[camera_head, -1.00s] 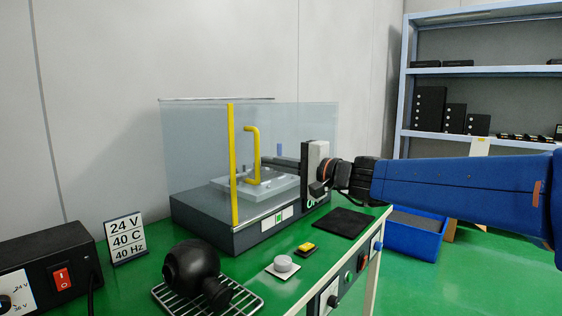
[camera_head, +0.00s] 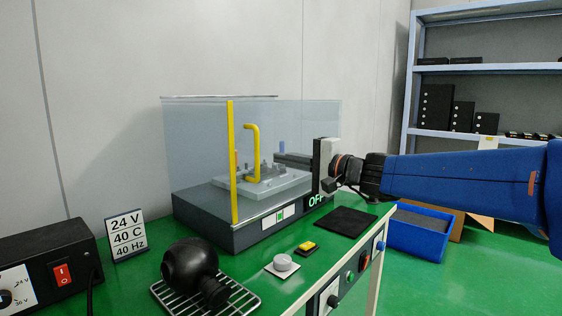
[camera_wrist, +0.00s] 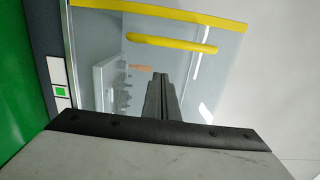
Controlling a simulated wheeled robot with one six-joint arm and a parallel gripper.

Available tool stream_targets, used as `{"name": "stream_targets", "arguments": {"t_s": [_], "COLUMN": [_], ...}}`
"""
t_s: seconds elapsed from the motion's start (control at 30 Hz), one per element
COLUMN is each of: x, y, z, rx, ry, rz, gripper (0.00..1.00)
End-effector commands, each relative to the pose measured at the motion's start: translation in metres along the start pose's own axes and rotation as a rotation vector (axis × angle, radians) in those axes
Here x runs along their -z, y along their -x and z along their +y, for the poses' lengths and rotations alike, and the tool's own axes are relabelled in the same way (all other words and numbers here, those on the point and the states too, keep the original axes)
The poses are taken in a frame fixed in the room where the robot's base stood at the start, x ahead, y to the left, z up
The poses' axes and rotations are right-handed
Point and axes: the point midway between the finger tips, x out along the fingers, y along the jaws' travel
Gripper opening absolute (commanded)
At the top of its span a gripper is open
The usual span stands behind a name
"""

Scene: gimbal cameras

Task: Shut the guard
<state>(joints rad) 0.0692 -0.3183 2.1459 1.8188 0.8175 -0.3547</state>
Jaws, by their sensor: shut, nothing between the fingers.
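The guard (camera_head: 300,125) is a clear panel with a yellow edge strip (camera_head: 231,165) and a yellow bar handle (camera_head: 251,152). It appears to span the front of the machine box, with its yellow strip at the box's near corner. In the wrist view the strip (camera_wrist: 165,12) and handle (camera_wrist: 172,43) lie beyond my fingers. My gripper (camera_head: 277,158) is shut and empty, to the right of the handle and apart from it. Its fingertips also show in the wrist view (camera_wrist: 162,78). I cannot tell their exact distance from the panel.
In front are a yellow button (camera_head: 307,247), a grey knob (camera_head: 283,263), a black mat (camera_head: 344,222) and a black rounded object (camera_head: 190,266) on a wire rack. A blue bin (camera_head: 415,243) stands at right.

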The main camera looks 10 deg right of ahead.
Motion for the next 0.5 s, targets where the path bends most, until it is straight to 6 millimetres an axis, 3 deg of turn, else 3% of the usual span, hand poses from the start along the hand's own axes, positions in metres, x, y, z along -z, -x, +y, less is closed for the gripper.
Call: {"name": "stream_targets", "arguments": {"t_s": [0.1, 0.5], "x": [0.001, 0.002], "y": [0.021, 0.074], "z": [-0.001, -0.001], "rx": [0.002, 0.001], "ry": [0.001, 0.000], "rz": [0.006, 0.007], "gripper": [0.00, 0.00]}}
